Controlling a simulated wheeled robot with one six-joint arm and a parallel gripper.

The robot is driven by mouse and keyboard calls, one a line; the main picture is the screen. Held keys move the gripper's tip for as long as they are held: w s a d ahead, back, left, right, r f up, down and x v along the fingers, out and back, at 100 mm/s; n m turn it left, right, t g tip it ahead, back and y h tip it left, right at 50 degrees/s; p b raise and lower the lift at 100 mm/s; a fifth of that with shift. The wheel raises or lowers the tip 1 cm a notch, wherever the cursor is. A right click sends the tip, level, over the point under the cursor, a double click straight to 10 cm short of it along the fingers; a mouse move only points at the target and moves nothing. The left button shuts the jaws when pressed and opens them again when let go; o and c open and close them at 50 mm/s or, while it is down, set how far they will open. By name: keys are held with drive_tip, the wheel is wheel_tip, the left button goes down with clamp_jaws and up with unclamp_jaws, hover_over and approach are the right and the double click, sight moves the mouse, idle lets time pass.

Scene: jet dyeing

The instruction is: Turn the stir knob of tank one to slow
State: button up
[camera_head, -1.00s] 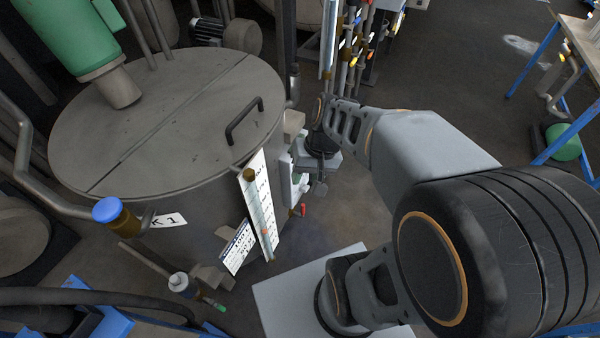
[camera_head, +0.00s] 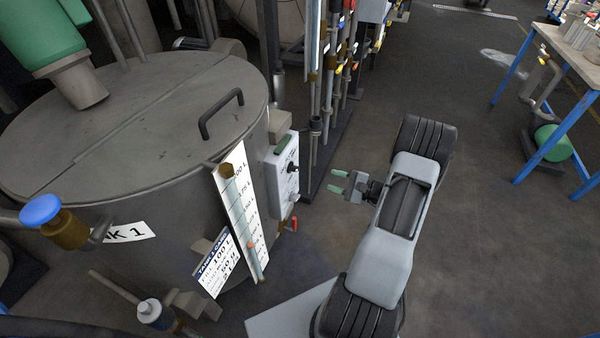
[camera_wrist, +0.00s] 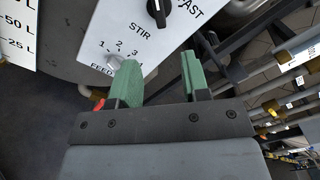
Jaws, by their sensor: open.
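Tank one (camera_head: 140,130) is the large grey lidded tank at left, with a label ending in "K 1". A white control panel (camera_head: 282,178) is on its right side. The black stir knob (camera_head: 292,168) is small there; in the wrist view the stir knob (camera_wrist: 158,10) is at the top edge, partly cut off, above the word STIR and beside FAST. Its setting is not clear. My gripper (camera_head: 335,181) is open and empty, its green fingers pointing left at the panel with a gap between. In the wrist view my gripper (camera_wrist: 158,60) is below the knob, not touching it.
A grey feed knob (camera_wrist: 114,62) with a numbered scale sits lower on the panel, close to the left finger. A red-handled valve (camera_head: 294,223) is under the panel. Upright pipes (camera_head: 330,80) stand behind. The floor to the right is clear up to a blue-legged table (camera_head: 560,130).

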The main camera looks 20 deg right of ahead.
sight(298, 169)
drive_tip(key=x, duration=1.2)
drive_tip(key=shift+w+a, duration=0.15)
drive_tip(key=shift+a, duration=0.15)
clamp_jaws()
